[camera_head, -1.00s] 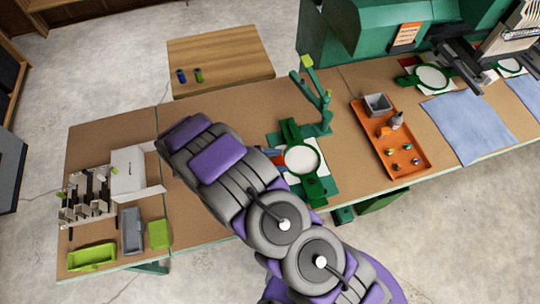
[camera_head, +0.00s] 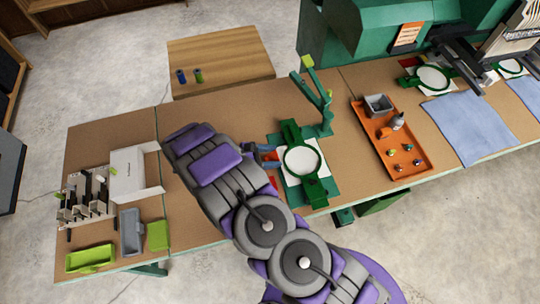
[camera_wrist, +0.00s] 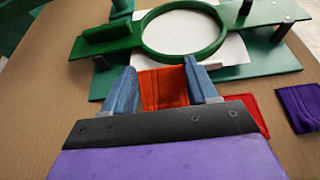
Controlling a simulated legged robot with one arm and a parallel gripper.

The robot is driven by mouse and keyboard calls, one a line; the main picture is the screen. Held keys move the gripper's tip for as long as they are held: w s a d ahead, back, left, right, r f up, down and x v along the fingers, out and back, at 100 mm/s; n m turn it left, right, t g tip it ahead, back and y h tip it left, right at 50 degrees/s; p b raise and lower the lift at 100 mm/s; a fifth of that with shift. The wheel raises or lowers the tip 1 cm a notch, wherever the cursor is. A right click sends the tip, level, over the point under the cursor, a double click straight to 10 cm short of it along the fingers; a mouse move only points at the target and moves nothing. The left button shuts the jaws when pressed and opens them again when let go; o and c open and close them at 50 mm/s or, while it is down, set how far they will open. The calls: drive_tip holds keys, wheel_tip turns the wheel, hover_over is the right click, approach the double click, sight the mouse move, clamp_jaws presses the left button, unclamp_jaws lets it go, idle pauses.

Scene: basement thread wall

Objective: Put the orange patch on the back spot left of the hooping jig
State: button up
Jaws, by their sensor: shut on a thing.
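The orange patch (camera_wrist: 165,90) is between the two blue fingers of my gripper (camera_wrist: 166,92) in the wrist view. My gripper is shut on it, and the patch spans the gap between the fingers. The hooping jig (camera_wrist: 265,62) is green, with a round green hoop over a white sheet just beyond the fingertips. In the head view my gripper (camera_head: 267,156) is at the left side of the hooping jig (camera_head: 318,186). The orange patch cannot be made out clearly there. I cannot tell whether the patch touches the table.
A red patch (camera_wrist: 248,112) lies partly behind my gripper, with a purple patch (camera_wrist: 306,113) to its right. A green stand (camera_head: 322,98) rises behind the jig. An orange tray (camera_head: 370,134) with small items is to the right. Bare table (camera_head: 232,112) lies behind my arm.

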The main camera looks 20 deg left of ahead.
drive_tip(key=shift+f, duration=0.2)
drive_tip(key=o, duration=1.1)
drive_tip(key=shift+f, duration=0.1)
drive_tip(key=shift+d, duration=0.1)
drive_tip(key=shift+v, duration=1.35)
drive_tip(key=v, duration=0.5)
drive_tip(key=p+v, duration=0.1)
drive_tip(key=v, duration=0.4)
drive_tip(key=p+v, duration=0.1)
drive_tip(key=v, duration=0.4)
drive_tip(key=shift+w+f, duration=0.15)
drive_tip(key=shift+w, duration=0.15)
